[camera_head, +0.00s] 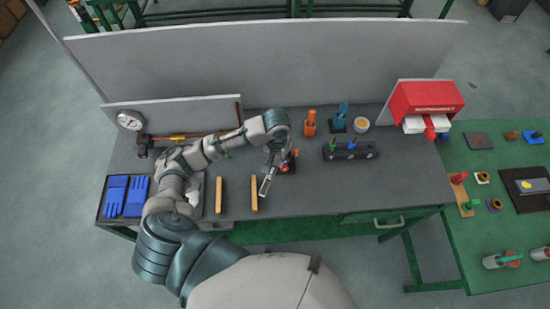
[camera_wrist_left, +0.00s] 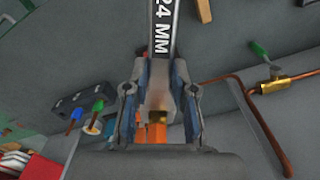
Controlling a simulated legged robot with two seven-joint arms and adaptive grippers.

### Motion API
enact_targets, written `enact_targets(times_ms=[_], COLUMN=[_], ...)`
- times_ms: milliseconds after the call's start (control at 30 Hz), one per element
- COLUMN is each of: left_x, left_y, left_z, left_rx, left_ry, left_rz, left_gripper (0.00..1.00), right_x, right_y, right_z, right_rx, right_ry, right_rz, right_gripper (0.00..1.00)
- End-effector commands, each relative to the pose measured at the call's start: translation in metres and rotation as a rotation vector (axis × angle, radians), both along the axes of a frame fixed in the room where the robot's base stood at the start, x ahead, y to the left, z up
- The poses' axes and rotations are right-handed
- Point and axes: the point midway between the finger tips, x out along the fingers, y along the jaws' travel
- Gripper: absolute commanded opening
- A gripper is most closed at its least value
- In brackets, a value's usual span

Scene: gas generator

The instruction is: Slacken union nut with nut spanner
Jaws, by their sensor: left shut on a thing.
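My left gripper (camera_head: 277,150) is over the middle of the bench, with its arm coming in from the left. It is shut on a grey nut spanner (camera_head: 267,184), which points toward the bench's front edge. In the left wrist view the spanner (camera_wrist_left: 164,30), marked "24 MM", sits between the two fingers of the gripper (camera_wrist_left: 160,98). A copper pipe (camera_wrist_left: 247,98) with a brass fitting (camera_wrist_left: 274,82) and a green-handled part (camera_wrist_left: 260,49) lies to the right, apart from the spanner. I cannot tell which part is the union nut. My right gripper is not in view.
Two wooden bars (camera_head: 219,195) (camera_head: 254,194) lie on the bench. Blue gloves (camera_head: 126,196) lie at the left. An orange holder (camera_head: 310,123), a black tool block (camera_head: 350,152) and a red box (camera_head: 425,100) stand toward the back and right. The front right of the bench is clear.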

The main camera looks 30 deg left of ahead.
Motion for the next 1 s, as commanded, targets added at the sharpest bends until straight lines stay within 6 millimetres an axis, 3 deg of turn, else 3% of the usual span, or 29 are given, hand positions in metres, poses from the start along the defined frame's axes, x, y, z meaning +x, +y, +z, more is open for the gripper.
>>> enact_targets(times_ms=[233,1000], left_x=[-0.004,-0.047], left_y=[0.000,-0.004], left_z=[0.000,0.000], left_rx=[0.001,0.001], left_ry=[-0.001,0.000], left_rz=[-0.006,-0.062], left_gripper=[0.00,0.00], right_x=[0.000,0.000], right_y=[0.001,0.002], right_z=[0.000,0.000], right_rx=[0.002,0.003], right_ry=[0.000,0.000], right_rz=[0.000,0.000], right_gripper=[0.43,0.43])
